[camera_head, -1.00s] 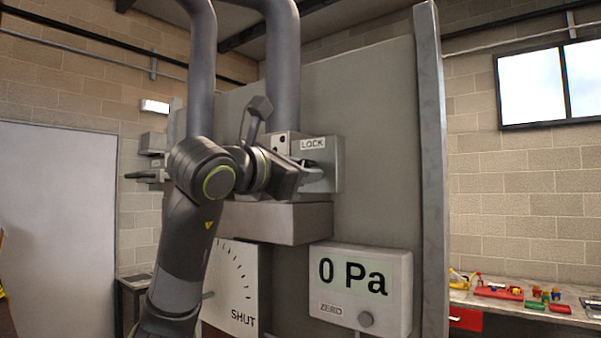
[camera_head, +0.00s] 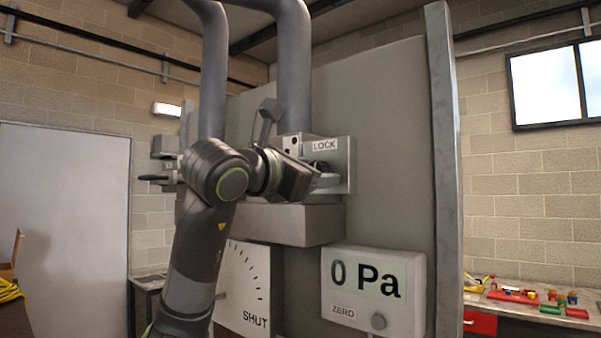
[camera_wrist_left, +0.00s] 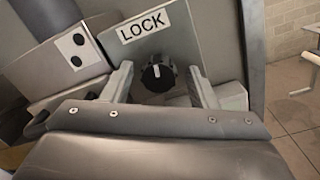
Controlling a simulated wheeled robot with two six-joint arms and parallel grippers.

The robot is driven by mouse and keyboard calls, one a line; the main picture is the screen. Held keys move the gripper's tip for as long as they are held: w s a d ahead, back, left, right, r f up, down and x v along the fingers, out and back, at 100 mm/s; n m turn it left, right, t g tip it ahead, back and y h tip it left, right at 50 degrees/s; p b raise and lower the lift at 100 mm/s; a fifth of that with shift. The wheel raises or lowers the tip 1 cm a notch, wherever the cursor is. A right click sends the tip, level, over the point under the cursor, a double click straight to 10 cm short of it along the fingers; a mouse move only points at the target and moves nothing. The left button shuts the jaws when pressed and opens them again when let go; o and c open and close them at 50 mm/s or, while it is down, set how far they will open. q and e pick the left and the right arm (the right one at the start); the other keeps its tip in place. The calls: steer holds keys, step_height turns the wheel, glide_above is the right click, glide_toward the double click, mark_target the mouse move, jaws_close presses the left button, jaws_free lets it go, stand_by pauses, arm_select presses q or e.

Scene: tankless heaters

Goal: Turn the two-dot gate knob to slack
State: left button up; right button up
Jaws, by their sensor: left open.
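The two-dot gate box (camera_head: 338,172) is mounted on the grey panel, with a plate of two black dots (camera_head: 292,146) beside its LOCK label (camera_head: 324,145). In the left wrist view the gate knob (camera_wrist_left: 158,78) is black and round, with a white mark pointing up toward the LOCK label (camera_wrist_left: 144,25). The two-dot plate (camera_wrist_left: 78,51) is to its left. My left gripper (camera_head: 328,180) is at the box front. In the wrist view its open fingers (camera_wrist_left: 160,82) stand on either side of the knob, with gaps visible. My right gripper is not in view.
A "0 Pa" gauge (camera_head: 374,283) with a ZERO knob (camera_head: 378,321) and a SHUT dial (camera_head: 243,287) are below the gate. Large grey pipes (camera_head: 293,70) rise behind my arm. A bench with colourful parts (camera_head: 515,297) is at right.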

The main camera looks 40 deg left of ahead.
arm_select(q)
steer(key=s+a+f+b, duration=0.1)
steer(key=s+b, duration=0.4)
steer(key=s, duration=1.2)
steer(key=shift+s+b, duration=0.15)
steer(key=shift+b, duration=0.2)
